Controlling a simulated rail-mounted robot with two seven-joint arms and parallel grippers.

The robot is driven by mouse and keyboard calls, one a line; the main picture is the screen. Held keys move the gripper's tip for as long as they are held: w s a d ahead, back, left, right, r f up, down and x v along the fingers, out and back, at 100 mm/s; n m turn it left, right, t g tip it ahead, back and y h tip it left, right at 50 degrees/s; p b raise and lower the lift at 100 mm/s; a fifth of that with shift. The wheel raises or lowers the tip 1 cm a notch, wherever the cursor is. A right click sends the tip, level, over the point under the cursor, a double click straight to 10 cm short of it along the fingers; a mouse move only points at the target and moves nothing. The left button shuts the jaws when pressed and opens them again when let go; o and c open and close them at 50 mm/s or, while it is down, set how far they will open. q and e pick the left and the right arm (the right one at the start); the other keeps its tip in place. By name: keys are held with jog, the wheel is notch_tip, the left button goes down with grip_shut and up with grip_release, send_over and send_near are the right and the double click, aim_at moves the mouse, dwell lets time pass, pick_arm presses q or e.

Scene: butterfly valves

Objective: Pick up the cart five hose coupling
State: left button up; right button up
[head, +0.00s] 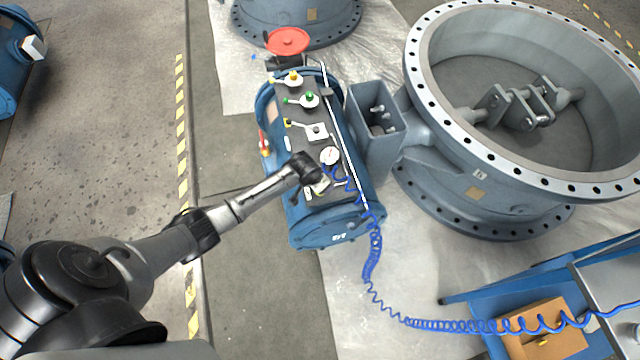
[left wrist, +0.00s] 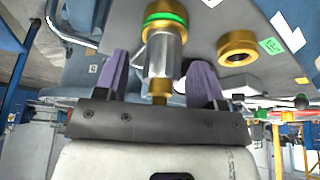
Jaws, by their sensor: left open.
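In the left wrist view a hose coupling (left wrist: 163,55) with a silver sleeve, brass ends and a green ring stands between my purple fingers. My left gripper (left wrist: 160,68) is open around it, with a visible gap on each side. In the head view my left gripper (head: 318,184) is at the near part of the control panel on the blue tank (head: 325,222), mostly hidden by its own wrist. A blue coiled hose (head: 372,262) runs from that spot to the lower right. The coupling cannot be made out in the head view. My right gripper is not in view.
The panel carries a gauge (head: 330,156) and small valves with yellow (head: 293,77) and green (head: 309,98) knobs. An empty brass port (left wrist: 238,48) sits beside the coupling. A large flanged valve (head: 485,195) stands close on the right. A blue cart (head: 480,293) is at lower right.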

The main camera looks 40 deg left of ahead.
pick_arm(q)
jog(key=c, duration=1)
jog(key=shift+o, duration=0.2)
jog(key=shift+r, duration=0.15)
